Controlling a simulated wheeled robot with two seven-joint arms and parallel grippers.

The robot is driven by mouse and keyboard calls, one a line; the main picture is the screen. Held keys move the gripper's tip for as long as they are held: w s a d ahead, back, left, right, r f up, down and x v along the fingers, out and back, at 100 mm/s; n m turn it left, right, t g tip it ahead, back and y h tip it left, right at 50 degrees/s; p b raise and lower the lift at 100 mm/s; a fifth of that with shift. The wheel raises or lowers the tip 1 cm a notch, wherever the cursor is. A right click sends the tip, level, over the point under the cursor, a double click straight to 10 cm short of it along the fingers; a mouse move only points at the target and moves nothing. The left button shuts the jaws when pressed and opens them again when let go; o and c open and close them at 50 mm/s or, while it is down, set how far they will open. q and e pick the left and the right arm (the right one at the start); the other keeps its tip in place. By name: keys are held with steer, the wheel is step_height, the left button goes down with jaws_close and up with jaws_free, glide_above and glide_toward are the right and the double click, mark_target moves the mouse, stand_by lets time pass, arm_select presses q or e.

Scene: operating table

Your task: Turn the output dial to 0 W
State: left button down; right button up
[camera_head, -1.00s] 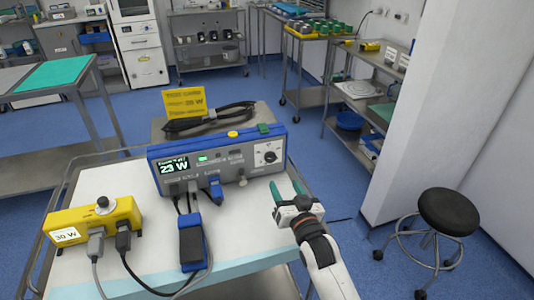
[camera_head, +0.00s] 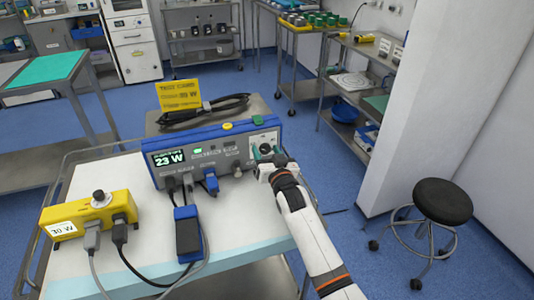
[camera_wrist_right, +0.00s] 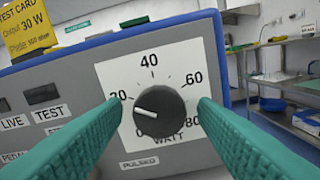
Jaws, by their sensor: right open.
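The output dial (camera_wrist_right: 160,112) is a black knob on a white scale plate marked 20, 40, 60, 80 and WATT. Its white pointer line points left, a little below the 20 mark. The dial sits at the right end of the blue and grey unit (camera_head: 215,160), whose screen (camera_head: 169,158) reads 23 W. My right gripper (camera_head: 265,153) is in front of the dial. My left gripper is not in view.
A yellow box (camera_head: 90,214) with a 30 W label stands left on the cart (camera_head: 140,262). A blue pedal-like block (camera_head: 188,235) and cables lie before the unit. A yellow test card (camera_head: 179,95) stands behind. A black stool (camera_head: 442,202) is on the right.

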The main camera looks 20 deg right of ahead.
steer(key=shift+c, duration=0.4)
steer(key=c, duration=0.9)
steer(key=shift+n, duration=0.3)
steer(key=n+p, duration=0.1)
steer(key=n, duration=0.1)
steer(key=shift+n, duration=0.4)
steer(key=n, duration=0.3)
steer(key=shift+n+p, duration=0.3)
steer(key=shift+p, duration=0.1)
steer(key=n, duration=0.4)
steer(key=shift+d, duration=0.1)
steer(key=shift+n, duration=2.2)
